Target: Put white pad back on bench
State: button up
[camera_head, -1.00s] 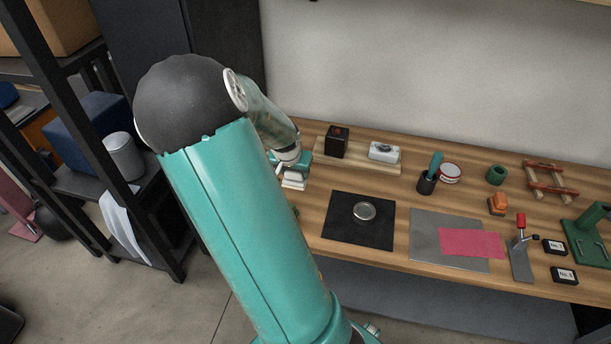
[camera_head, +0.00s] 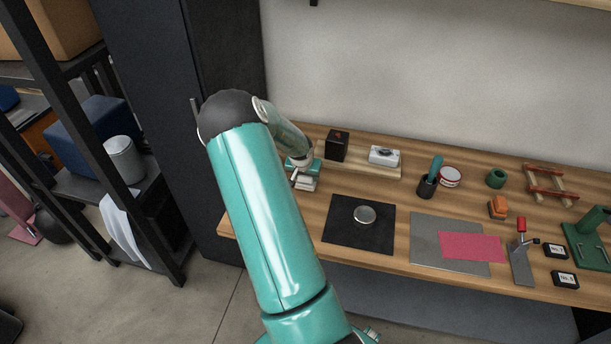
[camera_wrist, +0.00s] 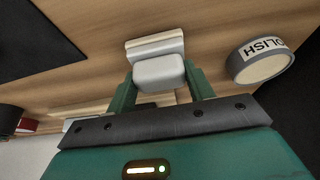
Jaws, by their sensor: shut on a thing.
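The white pad (camera_wrist: 158,71) shows as a rounded white block between the green fingers of my gripper (camera_wrist: 160,88) in the wrist view. My gripper is shut on it. A pale stepped piece lies just beyond the block; I cannot tell if it is part of the pad. In the head view the pad (camera_head: 306,184) is low at the left end of the wooden bench (camera_head: 270,215), below my gripper (camera_head: 303,170). I cannot tell whether it touches the bench top. My arm covers part of the bench there.
A POLISH tin (camera_wrist: 260,60) stands close right of my gripper in the wrist view. A black mat (camera_head: 345,235) with a round metal tin (camera_head: 364,214) lies in front. A wooden board (camera_head: 360,167) carries a dark box (camera_head: 337,146) and a white item (camera_head: 384,155).

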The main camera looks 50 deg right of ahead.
jog(key=shift+f, duration=0.2)
jog(key=o, duration=1.1)
jog(key=shift+r, duration=0.1)
jog(key=v, duration=1.2)
jog(key=w+a+r+n+t+y, duration=0.1)
jog(key=w+a+r+n+y, duration=0.15)
jog(key=a+r, duration=0.7)
jog(key=w+a+r+n+t+y, duration=0.1)
jog(key=a+r+n+t+y, duration=0.2)
jog(key=a, duration=1.2)
jog(key=s+a+r+n, duration=0.4)
jog(key=s+a, duration=0.3)
jog(key=a, duration=0.3)
jog(key=s+a+r+n+h, duration=0.1)
jog(key=s+a+r+n, duration=0.3)
jog(key=s+a+r, duration=0.3)
jog(key=s+a, duration=0.1)
jog(key=a, duration=0.2)
jog(key=shift+s, duration=0.35)
